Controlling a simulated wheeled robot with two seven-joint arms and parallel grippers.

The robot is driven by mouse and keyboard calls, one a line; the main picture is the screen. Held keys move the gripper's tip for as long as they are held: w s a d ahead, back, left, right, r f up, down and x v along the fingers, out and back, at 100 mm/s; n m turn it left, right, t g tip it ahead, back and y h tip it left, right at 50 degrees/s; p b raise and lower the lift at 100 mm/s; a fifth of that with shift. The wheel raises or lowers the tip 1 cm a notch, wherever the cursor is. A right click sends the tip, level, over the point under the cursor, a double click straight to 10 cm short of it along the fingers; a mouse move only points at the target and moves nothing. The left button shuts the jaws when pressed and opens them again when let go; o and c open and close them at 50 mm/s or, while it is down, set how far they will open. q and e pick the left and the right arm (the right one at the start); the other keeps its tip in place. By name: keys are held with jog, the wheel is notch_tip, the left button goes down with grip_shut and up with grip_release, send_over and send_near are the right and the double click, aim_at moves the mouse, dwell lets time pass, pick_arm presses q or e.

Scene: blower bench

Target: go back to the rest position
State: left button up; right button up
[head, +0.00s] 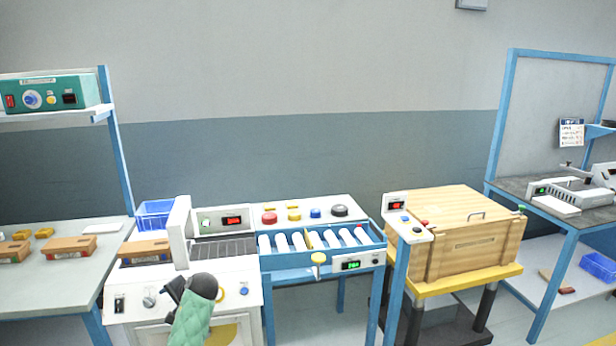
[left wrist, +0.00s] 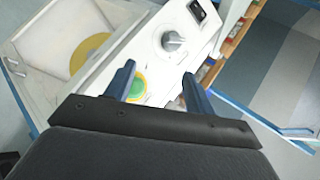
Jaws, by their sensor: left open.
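My left gripper (head: 176,289) shows in the head view at the lower middle-left, in front of the white blower machine (head: 133,305). My green-sleeved forearm comes up from below it. In the left wrist view the two dark blue fingers of the gripper (left wrist: 158,85) stand apart with nothing between them. Beyond them are the machine's front panel, a green button with a yellow ring (left wrist: 137,88) and a grey knob (left wrist: 173,41). I cannot tell whether the fingers touch the panel. My right gripper is not in view.
A roller conveyor (head: 322,262) with white rollers adjoins the machine on the right. A wooden box (head: 470,245) stands on a yellow-edged stand further right. A blue basket (head: 154,214) sits behind the machine. Another bench (head: 545,205) is at far right.

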pick_arm(q)
jog(key=s+d+r+n+t+h, duration=0.1)
jog(key=s+d+r+n+h, duration=0.15)
jog(key=d, duration=0.35)
jog(key=s+d+r+n+t+h, duration=0.1)
jog(key=s+d+r+t+h, duration=0.15)
jog(key=s+d, duration=0.2)
jog(key=s+d+f+g+h, duration=0.1)
jog(key=s+d+f+h, duration=0.1)
jog(key=s+d, duration=0.45)
jog(key=s+d+f+g+h, duration=0.1)
jog(key=s+f, duration=0.5)
jog(key=s, duration=0.7)
jog(key=s+d+f+g+h, duration=0.1)
jog(key=s+d+f+g, duration=0.2)
jog(key=s, duration=1)
jog(key=s+d+f+g+h, duration=0.1)
jog(key=s+d+f, duration=0.3)
jog(key=s+f, duration=0.5)
jog(key=s+g, duration=0.1)
jog(key=s, duration=0.3)
jog(key=shift+s+d+f+h, duration=0.2)
jog(key=shift+s+d+h, duration=0.1)
jog(key=shift+d+h, duration=0.1)
jog(key=shift+a+m, duration=0.1)
jog(key=shift+m, duration=0.15)
